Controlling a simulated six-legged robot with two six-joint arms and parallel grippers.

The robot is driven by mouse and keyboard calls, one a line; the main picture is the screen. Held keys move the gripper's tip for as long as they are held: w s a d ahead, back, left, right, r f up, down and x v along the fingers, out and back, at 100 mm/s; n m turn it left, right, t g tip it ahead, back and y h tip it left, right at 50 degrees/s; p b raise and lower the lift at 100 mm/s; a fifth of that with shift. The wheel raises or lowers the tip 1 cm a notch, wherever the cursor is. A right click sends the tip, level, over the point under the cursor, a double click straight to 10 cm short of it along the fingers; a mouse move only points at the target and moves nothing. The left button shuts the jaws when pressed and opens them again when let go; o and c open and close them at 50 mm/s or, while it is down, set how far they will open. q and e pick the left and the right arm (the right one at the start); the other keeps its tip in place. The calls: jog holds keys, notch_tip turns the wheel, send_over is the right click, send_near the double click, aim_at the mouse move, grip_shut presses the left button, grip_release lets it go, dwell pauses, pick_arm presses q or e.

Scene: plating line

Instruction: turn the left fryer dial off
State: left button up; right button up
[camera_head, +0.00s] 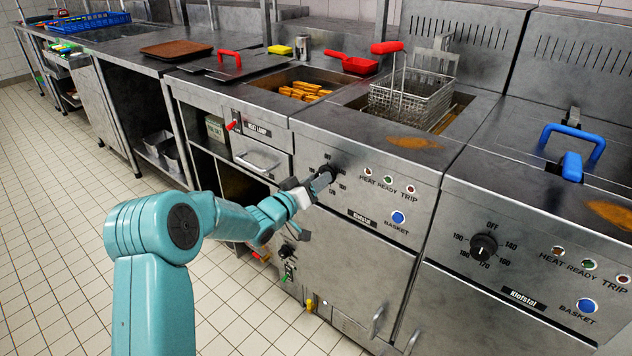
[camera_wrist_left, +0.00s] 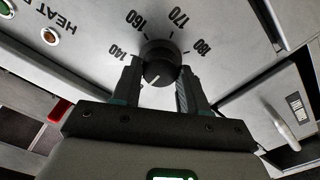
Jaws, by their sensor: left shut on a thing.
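The left fryer dial (camera_head: 332,171) is a black round knob on the left fryer's steel front panel. My left gripper (camera_head: 322,179) reaches it from the front and is shut on it. In the left wrist view the dial (camera_wrist_left: 160,63) sits between the two fingertips (camera_wrist_left: 158,75). A short pale mark on its face points down and slightly left in that picture, toward the gripper body. The numbers 140, 160, 170 and 180 show around it; the OFF label is hidden there. My right gripper is not in view.
The right fryer has a similar dial (camera_head: 483,247). A wire basket (camera_head: 412,98) hangs over the left fryer's vat. A blue basket button (camera_head: 398,217) and indicator lights lie right of the left dial. A drawer handle (camera_head: 258,160) sticks out to its left. Tiled floor (camera_head: 60,220) is clear.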

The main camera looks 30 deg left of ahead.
pick_arm(q)
jog(key=o, duration=1)
jog(key=shift+o, duration=0.2)
jog(key=s+a+p, duration=0.1)
jog(key=s, duration=1.5)
jog(key=shift+s, duration=0.15)
jog(key=shift+a, duration=0.1)
